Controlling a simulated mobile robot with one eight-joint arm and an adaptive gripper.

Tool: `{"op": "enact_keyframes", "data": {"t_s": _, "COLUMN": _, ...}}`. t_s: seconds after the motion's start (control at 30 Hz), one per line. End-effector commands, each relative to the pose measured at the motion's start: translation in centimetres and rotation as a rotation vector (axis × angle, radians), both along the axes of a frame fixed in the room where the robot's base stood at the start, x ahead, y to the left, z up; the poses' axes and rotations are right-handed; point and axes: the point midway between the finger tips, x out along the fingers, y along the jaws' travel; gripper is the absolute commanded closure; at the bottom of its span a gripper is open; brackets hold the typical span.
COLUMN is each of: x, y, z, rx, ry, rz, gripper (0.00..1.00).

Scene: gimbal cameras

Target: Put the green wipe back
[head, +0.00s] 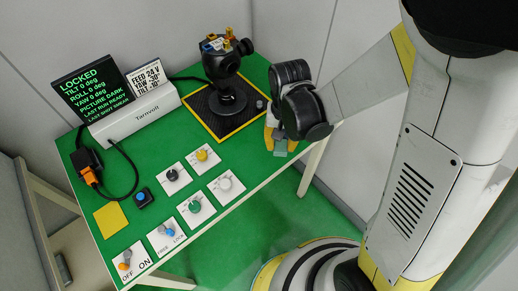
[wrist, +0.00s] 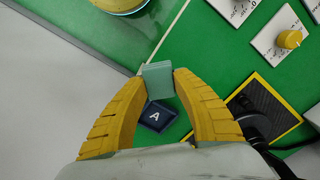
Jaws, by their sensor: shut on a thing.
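The green wipe is a small pale grey-green block (wrist: 158,78). In the wrist view it sits between the yellow fingertips of my gripper (wrist: 160,82), which is shut on it. The wipe also shows in the head view (head: 281,151), below my gripper (head: 276,143), over the right edge area of the green table. A dark square marked "A" (wrist: 155,116) lies beyond the fingers in the wrist view, partly behind the wipe. I cannot tell the exact height of the wipe above the table.
The black gimbal camera (head: 228,85) stands on a yellow-edged black mat (head: 203,119) left of my gripper. Several knobs on white plates, including a yellow knob (head: 202,155), lie nearer the front. The Tarnvolt display unit (head: 135,115) stands at the back left.

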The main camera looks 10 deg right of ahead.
Motion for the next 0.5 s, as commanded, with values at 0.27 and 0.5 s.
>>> {"op": "enact_keyframes", "data": {"t_s": 0.27, "x": 3.8, "y": 4.7, "z": -3.9, "rx": 0.001, "ry": 0.001, "rz": 0.001, "gripper": 0.95}}
{"op": "enact_keyframes", "data": {"t_s": 0.5, "x": 4.4, "y": 5.5, "z": -5.1, "rx": 0.001, "ry": 0.001, "rz": -0.001, "gripper": 0.95}}
